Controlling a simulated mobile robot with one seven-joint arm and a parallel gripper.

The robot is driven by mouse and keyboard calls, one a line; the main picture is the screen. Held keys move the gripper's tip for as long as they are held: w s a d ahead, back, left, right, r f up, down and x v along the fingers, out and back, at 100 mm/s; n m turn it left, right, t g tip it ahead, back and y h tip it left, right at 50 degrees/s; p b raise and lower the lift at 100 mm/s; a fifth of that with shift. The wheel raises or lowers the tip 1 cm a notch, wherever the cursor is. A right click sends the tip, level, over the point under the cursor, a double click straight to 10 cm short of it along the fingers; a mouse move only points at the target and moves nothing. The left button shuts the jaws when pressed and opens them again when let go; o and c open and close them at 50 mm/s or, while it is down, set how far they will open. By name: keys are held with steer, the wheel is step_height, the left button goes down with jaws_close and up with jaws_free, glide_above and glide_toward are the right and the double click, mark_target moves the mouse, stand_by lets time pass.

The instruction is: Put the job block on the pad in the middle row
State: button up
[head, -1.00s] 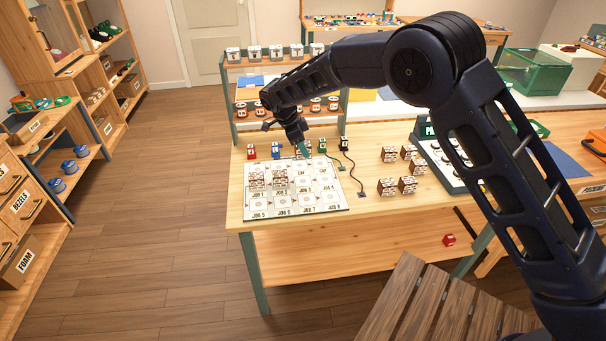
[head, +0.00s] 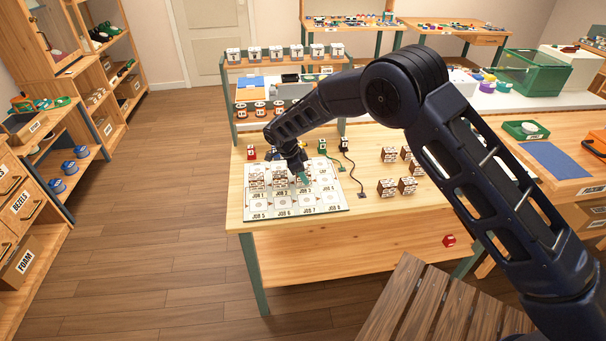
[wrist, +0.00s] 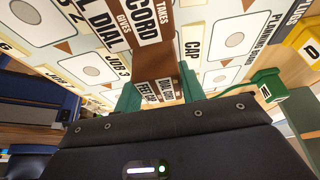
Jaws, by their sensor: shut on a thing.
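My gripper (head: 302,178) is over the white job board (head: 332,205), near its upper middle. In the wrist view my gripper's green fingers (wrist: 160,95) are shut on a brown block with white printed labels (wrist: 158,88), the job block. Pads with circles show on the board around it, one next to the JOB 3 label (wrist: 85,68).
More brown-and-white blocks (head: 388,187) stand right of the board. A shelf rack (head: 235,110) rises behind.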

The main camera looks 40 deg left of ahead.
steer(key=o, duration=1)
steer(key=v, duration=1.2)
steer(key=shift+r, duration=0.1)
